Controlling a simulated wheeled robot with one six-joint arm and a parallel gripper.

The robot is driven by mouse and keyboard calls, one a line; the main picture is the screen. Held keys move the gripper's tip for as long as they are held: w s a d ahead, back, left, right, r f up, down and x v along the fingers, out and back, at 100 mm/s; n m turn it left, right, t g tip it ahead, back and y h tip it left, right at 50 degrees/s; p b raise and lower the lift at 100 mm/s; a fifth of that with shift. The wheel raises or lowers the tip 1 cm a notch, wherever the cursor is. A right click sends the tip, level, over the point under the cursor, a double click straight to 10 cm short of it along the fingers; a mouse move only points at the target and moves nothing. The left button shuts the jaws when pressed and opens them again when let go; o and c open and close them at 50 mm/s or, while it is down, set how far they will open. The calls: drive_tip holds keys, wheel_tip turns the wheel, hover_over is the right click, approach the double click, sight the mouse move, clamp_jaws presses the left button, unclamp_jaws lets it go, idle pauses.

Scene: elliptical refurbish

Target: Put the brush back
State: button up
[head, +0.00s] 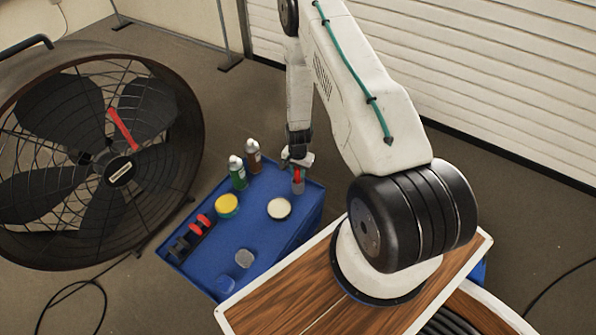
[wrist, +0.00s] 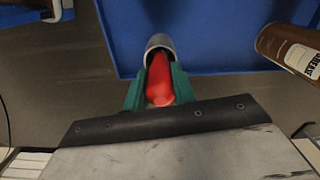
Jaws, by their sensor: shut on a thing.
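The brush shows as a red handle (wrist: 160,82) between my gripper's green fingers in the wrist view. My gripper (wrist: 158,92) is shut on it. In the head view my gripper (head: 297,160) is low over the far right part of the blue cart top (head: 262,232), with a bit of the red brush (head: 297,176) below it. A small grey cup (head: 299,188) stands directly under it, and its rim (wrist: 159,41) surrounds the brush's far end in the wrist view. The brush's lower end is hidden; I cannot tell whether it touches the cup's bottom.
A green bottle (head: 237,173) and a brown bottle (head: 253,157) stand left of the cup. A yellow-topped tin (head: 227,205), a pale round tin (head: 279,208) and a black holder with red items (head: 188,240) are nearer. A large fan (head: 100,160) stands at left.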

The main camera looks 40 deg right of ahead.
drive_tip(key=o, duration=1)
